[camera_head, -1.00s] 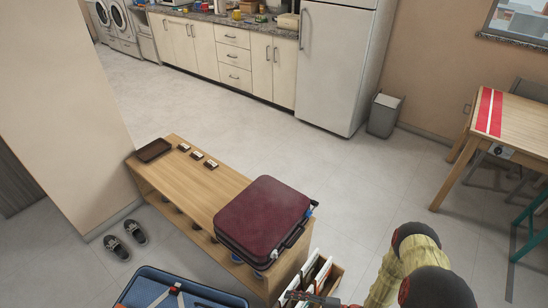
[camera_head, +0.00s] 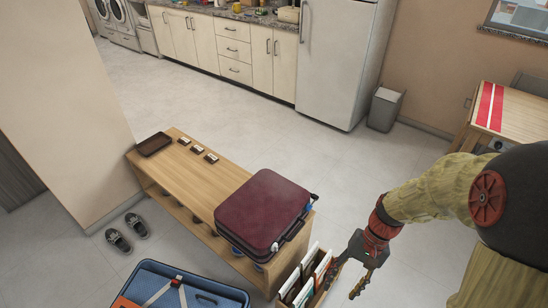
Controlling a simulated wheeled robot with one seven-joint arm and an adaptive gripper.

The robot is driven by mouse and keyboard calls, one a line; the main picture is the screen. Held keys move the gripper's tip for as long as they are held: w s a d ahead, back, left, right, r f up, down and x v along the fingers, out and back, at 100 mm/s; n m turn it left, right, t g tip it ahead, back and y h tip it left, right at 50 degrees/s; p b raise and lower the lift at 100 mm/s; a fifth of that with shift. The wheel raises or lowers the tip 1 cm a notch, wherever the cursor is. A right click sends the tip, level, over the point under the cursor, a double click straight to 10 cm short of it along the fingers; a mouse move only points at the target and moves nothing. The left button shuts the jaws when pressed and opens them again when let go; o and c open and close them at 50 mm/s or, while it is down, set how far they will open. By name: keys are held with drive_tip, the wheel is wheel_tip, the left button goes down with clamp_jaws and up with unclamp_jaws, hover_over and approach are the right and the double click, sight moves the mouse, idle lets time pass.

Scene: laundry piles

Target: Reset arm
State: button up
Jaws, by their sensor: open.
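My gripper (camera_head: 349,279) is in the lower right of the head view, at the end of my arm, which reaches in from the right edge. Its two fingers are spread apart and point down and to the left, with nothing seen between them. In the picture it lies just right of a wooden box of upright files (camera_head: 312,275). I cannot tell its height above the floor.
A wooden bench (camera_head: 190,180) bears a closed dark red suitcase (camera_head: 262,208), a brown tray (camera_head: 154,144) and several small dark items. An open blue suitcase (camera_head: 205,292) lies at the bottom. A table (camera_head: 520,125) stands right. Open floor (camera_head: 260,130) lies beyond the bench.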

drive_tip(key=s+r+n+t+h, duration=0.1)
drive_tip(key=r+t, duration=0.3)
drive_tip(key=r, duration=0.8)
drive_tip(key=s+r+n+t+h, duration=0.2)
drive_tip(key=r+t, duration=0.3)
drive_tip(key=r, duration=0.8)
drive_tip(key=shift+n+h+p, duration=0.3)
drive_tip(key=shift+n+h, duration=0.2)
drive_tip(key=shift+n, duration=0.2)
